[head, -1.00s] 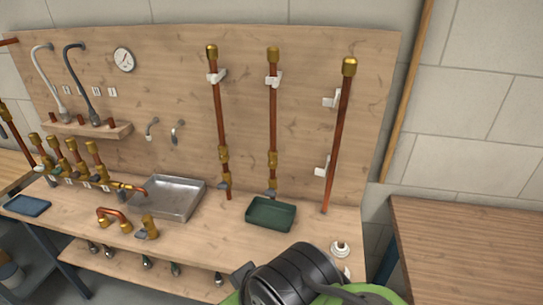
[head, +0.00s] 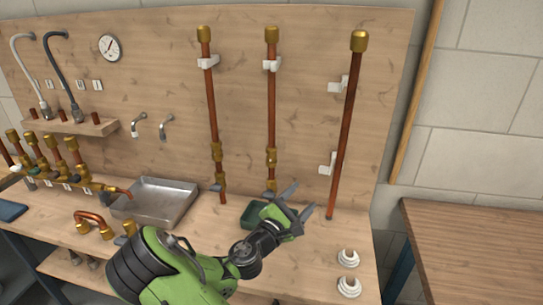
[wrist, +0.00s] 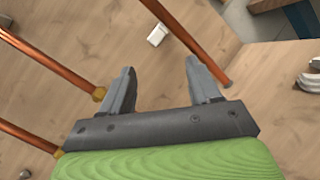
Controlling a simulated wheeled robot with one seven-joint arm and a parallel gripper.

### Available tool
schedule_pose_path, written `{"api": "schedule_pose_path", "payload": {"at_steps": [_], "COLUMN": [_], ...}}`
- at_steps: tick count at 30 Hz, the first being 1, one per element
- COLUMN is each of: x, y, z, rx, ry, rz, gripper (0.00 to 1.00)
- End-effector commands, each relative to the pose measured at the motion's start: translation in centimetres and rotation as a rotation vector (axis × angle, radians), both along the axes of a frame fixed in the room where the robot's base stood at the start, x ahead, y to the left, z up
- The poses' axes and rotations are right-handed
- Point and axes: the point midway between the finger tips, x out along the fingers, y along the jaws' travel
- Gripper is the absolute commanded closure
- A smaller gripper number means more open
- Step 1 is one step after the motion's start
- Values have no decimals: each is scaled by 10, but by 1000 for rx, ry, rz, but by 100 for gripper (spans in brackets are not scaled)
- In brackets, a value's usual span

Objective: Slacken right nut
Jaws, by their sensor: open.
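Three copper pipes stand against the wooden back board, each with a brass cap on top. The left pipe (head: 211,110) and middle pipe (head: 272,110) carry brass nut fittings low down; the middle pipe's fitting (head: 271,157) is the right one of these. The right pipe (head: 344,130) is bare below its cap (head: 359,41). My gripper (head: 300,201) is open and empty, in front of the lower board between the middle and right pipes. I cannot tell whether the jaws touch anything.
A dark green tray (head: 253,214) lies partly hidden behind my gripper. A metal sink (head: 157,201) and brass valves (head: 72,156) are at left. White round fittings (head: 348,258) stand at the bench's right front. White clips (head: 330,163) jut beside the right pipe.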

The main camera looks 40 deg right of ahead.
Motion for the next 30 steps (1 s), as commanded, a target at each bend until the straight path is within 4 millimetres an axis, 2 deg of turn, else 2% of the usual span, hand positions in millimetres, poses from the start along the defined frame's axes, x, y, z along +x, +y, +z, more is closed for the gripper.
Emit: {"api": "schedule_pose_path", "payload": {"at_steps": [1, 4, 7, 10, 14, 24, 30], "x": [22, 59, 80, 87, 97, 145, 167], "y": [11, 36, 55, 58, 43, -20, -48], "z": [-5, -4, -8, -7, 3, 38, 51], "rx": [-143, -370, -500, -537, -532, -531, -530], "ry": [139, 362, 487, 523, 513, 508, 512], "rz": [69, 180, 240, 258, 255, 254, 254], "gripper": [38, 38, 38, 38, 38, 38, 38]}}
